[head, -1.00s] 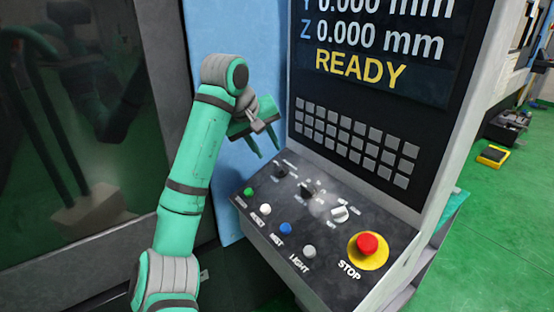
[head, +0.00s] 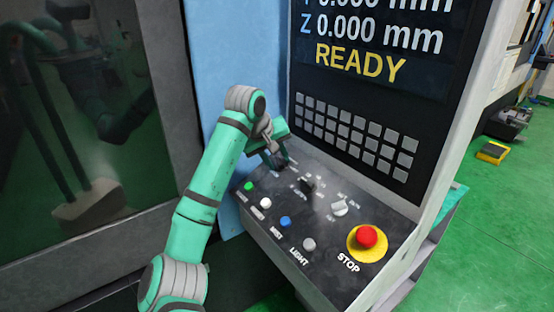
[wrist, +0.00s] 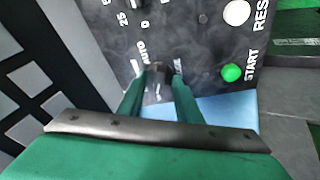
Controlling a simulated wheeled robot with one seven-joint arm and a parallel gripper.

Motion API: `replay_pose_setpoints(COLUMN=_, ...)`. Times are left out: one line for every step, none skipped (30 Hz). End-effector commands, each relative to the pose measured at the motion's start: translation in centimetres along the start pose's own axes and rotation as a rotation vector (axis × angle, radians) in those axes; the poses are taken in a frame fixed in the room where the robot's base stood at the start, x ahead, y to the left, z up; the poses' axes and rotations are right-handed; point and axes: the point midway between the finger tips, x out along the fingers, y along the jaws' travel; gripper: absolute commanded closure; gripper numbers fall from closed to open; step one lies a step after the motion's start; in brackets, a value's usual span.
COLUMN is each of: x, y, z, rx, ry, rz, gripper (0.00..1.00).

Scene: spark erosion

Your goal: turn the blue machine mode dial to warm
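The control panel (head: 325,225) slopes below a black screen that reads READY. The mode dial (wrist: 158,72) is a dark knob at the panel's far left, beside a label that reads AUTO in the wrist view; its other label there is unreadable. My gripper (head: 281,162) is down at this dial and hides most of it in the head view. In the wrist view my gripper (wrist: 158,75) has one green finger on each side of the knob. The fingers look apart, with a small gap to the knob; contact is unclear. The dial's pointer direction cannot be told.
A second black dial (head: 306,187) and a pale dial (head: 340,208) sit to the right. Green (head: 248,187), white (head: 266,202), blue (head: 285,221) and grey (head: 309,244) buttons line the front, with the red stop button (head: 366,237). A keypad (head: 355,135) rises behind.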

Motion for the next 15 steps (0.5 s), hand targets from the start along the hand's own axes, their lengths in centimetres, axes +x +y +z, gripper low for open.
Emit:
replay_pose_setpoints(x=-0.01, y=0.04, z=0.01, rx=0.000, ry=0.000, rz=0.000, gripper=0.76)
replay_pose_setpoints(x=0.00, y=0.05, z=0.02, rx=0.000, ry=0.000, rz=0.000, gripper=0.83)
replay_pose_setpoints(x=0.00, y=0.07, z=0.02, rx=0.001, ry=0.000, rz=0.000, gripper=0.93)
replay_pose_setpoints(x=0.00, y=0.07, z=0.02, rx=0.001, ry=0.000, rz=0.000, gripper=1.00)
replay_pose_setpoints(x=0.00, y=0.06, z=0.02, rx=0.001, ry=0.000, rz=0.000, gripper=1.00)
replay_pose_setpoints(x=0.00, y=0.06, z=0.02, rx=0.001, ry=0.000, rz=0.000, gripper=1.00)
replay_pose_setpoints(x=0.00, y=0.07, z=0.02, rx=0.001, ry=0.000, rz=0.000, gripper=1.00)
replay_pose_setpoints(x=0.00, y=0.06, z=0.02, rx=0.001, ry=0.000, rz=0.000, gripper=1.00)
replay_pose_setpoints(x=0.00, y=0.06, z=0.02, rx=0.001, ry=0.000, rz=0.000, gripper=1.00)
replay_pose_setpoints(x=0.00, y=0.07, z=0.02, rx=0.002, ry=0.000, rz=0.001, gripper=1.00)
replay_pose_setpoints(x=0.00, y=0.07, z=0.02, rx=0.004, ry=0.000, rz=0.001, gripper=1.00)
replay_pose_setpoints(x=0.01, y=0.07, z=0.02, rx=0.008, ry=0.000, rz=0.002, gripper=1.00)
replay_pose_setpoints(x=0.01, y=0.07, z=0.02, rx=0.013, ry=0.000, rz=0.004, gripper=1.00)
replay_pose_setpoints(x=0.02, y=0.07, z=0.02, rx=0.018, ry=0.000, rz=0.005, gripper=1.00)
replay_pose_setpoints(x=0.03, y=0.07, z=0.03, rx=0.028, ry=-0.001, rz=0.008, gripper=1.00)
